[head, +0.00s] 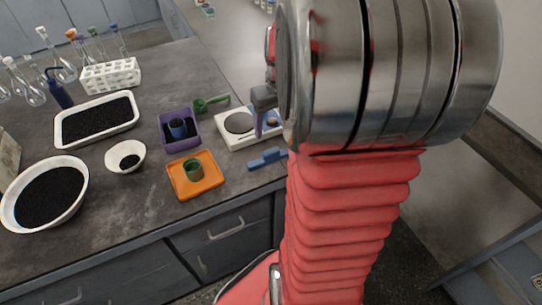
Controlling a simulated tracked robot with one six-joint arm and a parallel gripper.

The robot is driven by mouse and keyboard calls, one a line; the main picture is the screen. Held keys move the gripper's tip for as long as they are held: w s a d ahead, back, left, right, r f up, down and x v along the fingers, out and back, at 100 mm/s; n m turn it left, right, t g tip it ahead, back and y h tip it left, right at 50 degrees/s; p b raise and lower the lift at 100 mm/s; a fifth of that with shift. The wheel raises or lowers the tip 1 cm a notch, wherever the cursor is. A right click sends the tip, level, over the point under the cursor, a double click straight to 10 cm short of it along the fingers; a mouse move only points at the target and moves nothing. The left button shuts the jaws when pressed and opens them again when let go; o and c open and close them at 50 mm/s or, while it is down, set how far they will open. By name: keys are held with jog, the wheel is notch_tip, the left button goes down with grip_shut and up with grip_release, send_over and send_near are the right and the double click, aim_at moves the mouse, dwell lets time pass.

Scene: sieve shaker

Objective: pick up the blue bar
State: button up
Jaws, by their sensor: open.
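The blue bar (267,158) lies on the dark bench top near its front edge, just in front of the white scale. Its right end runs close to my arm, which may hide a little of it. My large metal wrist and red arm cover much of the right side of the view.
The white scale (226,140) has a round plate. Bowls of black grains and a flask rack (112,76) are farther left.

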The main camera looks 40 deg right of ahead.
send_over(271, 151)
jog(key=s, duration=0.1)
notch_tip(271, 151, down, 7)
jog(key=shift+a+f, duration=0.1)
jog(key=shift+w+f, duration=0.2)
jog(key=shift+f, duration=1.1)
jog(key=shift+w+f, duration=0.2)
jog(key=shift+f, duration=1.05)
jog(key=shift+c, duration=0.2)
jog(key=c, duration=1.1)
jog(key=shift+r, duration=0.1)
jog(key=shift+c, duration=0.2)
notch_tip(271, 151, up, 10)
